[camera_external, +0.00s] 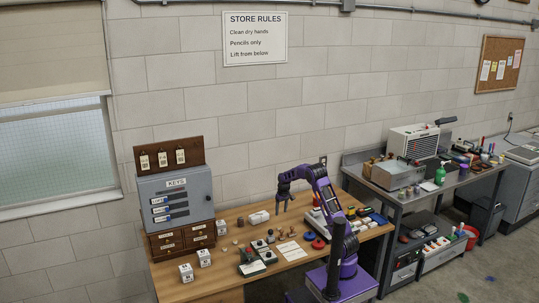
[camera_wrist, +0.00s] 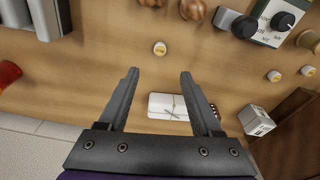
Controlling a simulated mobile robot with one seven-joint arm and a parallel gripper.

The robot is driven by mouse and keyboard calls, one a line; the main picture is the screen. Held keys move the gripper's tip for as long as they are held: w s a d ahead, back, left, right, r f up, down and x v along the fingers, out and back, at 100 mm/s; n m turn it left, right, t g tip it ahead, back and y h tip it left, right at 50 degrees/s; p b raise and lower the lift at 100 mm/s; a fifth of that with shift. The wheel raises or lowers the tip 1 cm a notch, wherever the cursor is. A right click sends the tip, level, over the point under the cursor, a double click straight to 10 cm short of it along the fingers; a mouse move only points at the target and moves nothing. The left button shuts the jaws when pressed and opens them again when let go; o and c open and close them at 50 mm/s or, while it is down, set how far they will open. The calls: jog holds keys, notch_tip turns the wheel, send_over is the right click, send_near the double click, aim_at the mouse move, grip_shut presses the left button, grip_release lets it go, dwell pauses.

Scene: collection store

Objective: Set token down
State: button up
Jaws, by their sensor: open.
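My gripper (camera_wrist: 160,72) is open and empty, pointing down over the wooden bench; it also shows in the external view (camera_external: 284,205). A small round pale token with a yellowish face (camera_wrist: 160,48) lies on the bench. In the wrist view it appears just beyond the gap between the fingertips, apart from both. Two similar small discs, one here (camera_wrist: 274,76) and one farther right (camera_wrist: 308,70), lie on the right. The pictures do not show which one the task means.
A white string-tied packet (camera_wrist: 168,104) lies behind the fingers. A white labelled cube (camera_wrist: 256,121), wooden knobs (camera_wrist: 193,9) and a green dial box (camera_wrist: 278,22) are nearby. The grey key cabinet (camera_external: 175,200) stands at the bench's left. Bare wood surrounds the nearest disc.

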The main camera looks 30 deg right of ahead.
dwell(0.4)
jog(key=m+g+h, duration=0.2)
jog(key=m+h, duration=0.4)
jog(key=m, duration=0.2)
send_near(277, 231)
jog(key=s+r, duration=0.1)
jog(key=s, duration=0.2)
jog(key=a+r+m+t+h+b, duration=0.1)
jog(key=a+m+t+h, duration=0.2)
jog(key=a+m+h, duration=0.45)
jog(key=d+f, duration=0.1)
jog(key=d, duration=0.1)
jog(key=d+f+m+y, duration=0.1)
jog(key=d+f, duration=0.1)
jog(key=d, duration=0.1)
jog(key=w+d+f+m, duration=0.1)
jog(key=d+f, duration=0.1)
jog(key=d, duration=0.1)
jog(key=shift+w+f+x, duration=0.1)
jog(key=shift+w+x, duration=0.05)
jog(key=shift+x, duration=1.3)
jog(key=shift+w+f+x, duration=0.1)
jog(key=shift+w+x, duration=0.05)
jog(key=shift+x, duration=1.3)
jog(key=shift+a, duration=0.15)
jog(key=shift+c, duration=0.3)
grip_shut()
